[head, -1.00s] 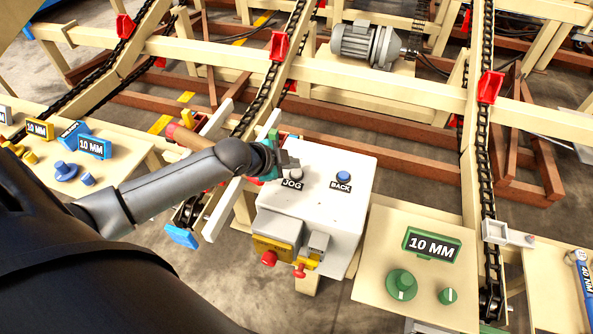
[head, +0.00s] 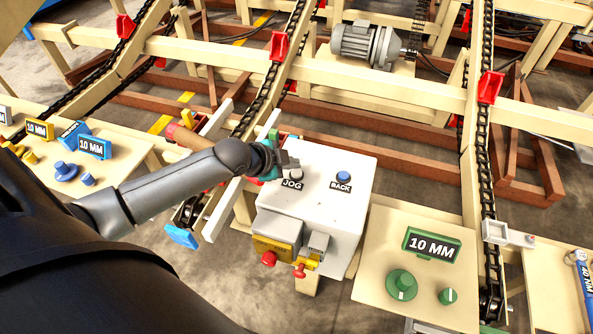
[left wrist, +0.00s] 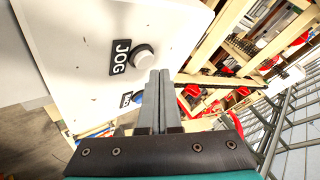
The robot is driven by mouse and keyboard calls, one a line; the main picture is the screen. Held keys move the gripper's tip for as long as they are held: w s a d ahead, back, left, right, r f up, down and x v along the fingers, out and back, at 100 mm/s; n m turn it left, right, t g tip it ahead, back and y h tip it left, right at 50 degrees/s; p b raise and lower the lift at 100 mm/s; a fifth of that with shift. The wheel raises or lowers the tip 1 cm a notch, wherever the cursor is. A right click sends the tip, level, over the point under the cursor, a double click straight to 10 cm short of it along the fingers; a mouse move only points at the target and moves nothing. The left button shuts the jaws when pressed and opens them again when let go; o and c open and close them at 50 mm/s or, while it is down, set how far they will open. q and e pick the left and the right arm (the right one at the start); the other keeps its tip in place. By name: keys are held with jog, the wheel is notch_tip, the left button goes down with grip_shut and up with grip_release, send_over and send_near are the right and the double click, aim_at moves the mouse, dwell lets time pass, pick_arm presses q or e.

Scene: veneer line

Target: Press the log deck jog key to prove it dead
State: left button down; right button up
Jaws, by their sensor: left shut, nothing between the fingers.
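The white control box (head: 322,212) stands at the middle of the head view. Its sloping top carries a grey round key labelled JOG (head: 296,174) and a blue key labelled BACK (head: 343,176). My left gripper (head: 289,165) is over the box's left part, close to the JOG key, with its fingers shut and empty. In the left wrist view the JOG key (left wrist: 143,56) is beside the shut fingertips (left wrist: 160,73). I cannot tell whether they touch it. The blue BACK key is partly hidden behind the fingers. My right gripper is not in view.
Yellow fittings with red knobs (head: 269,258) are on the box's front. A panel with green knobs (head: 401,284) and a 10 MM sign (head: 432,245) is to the right. Chain rails (head: 262,98) and beige beams lie behind the box, with a grey motor (head: 365,44) beyond.

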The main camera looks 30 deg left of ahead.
aim_at(293, 174)
pick_arm(q)
jog(key=shift+f, duration=0.2)
dwell(0.3)
jog(key=shift+f, duration=0.25)
jog(key=shift+f, duration=0.45)
dwell(0.6)
jog(key=shift+r+p, duration=0.85)
notch_tip(293, 174, up, 5)
jog(key=p, duration=0.5)
jog(key=shift+r+p, duration=0.1)
jog(key=shift+p, duration=0.2)
dwell(0.6)
